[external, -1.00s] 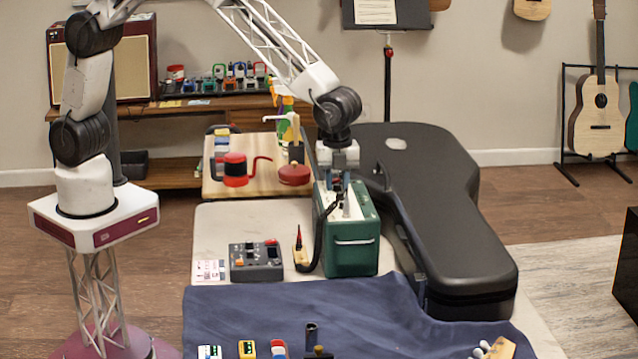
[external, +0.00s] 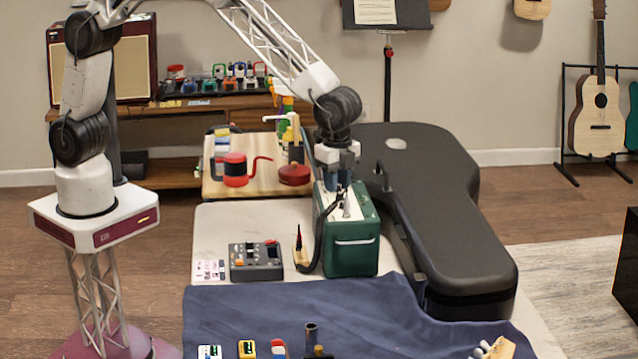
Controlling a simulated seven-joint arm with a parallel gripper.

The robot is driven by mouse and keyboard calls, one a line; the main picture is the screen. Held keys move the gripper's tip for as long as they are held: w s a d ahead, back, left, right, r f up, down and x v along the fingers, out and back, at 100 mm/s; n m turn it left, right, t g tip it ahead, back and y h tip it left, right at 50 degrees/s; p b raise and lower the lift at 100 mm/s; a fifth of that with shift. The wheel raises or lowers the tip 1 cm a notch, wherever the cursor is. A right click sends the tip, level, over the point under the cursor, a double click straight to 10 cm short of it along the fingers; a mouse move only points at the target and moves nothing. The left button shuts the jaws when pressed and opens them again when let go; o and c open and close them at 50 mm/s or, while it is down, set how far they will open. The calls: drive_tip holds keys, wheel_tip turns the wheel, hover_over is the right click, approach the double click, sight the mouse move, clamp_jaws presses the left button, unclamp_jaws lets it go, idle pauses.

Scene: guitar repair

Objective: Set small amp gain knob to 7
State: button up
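A green box-shaped unit (external: 350,253) with a pale top stands on the bench; it appears to be the small amp. Its individual knobs, and the gain knob's setting, are too small or too covered to make out. My gripper (external: 339,186) points down just above the top of this unit, toward its rear. The fingers are small and partly merge with the unit's top, so I cannot tell their opening or whether they touch a knob. A dark cable runs down the unit's left side to a tool (external: 302,255) standing beside it.
A black guitar case (external: 440,220) lies close on the right. A grey control box (external: 256,261) sits to the left. A blue cloth (external: 300,310) covers the front. A large amp (external: 130,60) is at the back left.

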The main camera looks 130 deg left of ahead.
drive_tip(key=c, duration=0.4)
drive_tip(key=m, duration=0.5)
drive_tip(key=shift+m, duration=0.4)
drive_tip(key=m, duration=0.6)
idle(0.4)
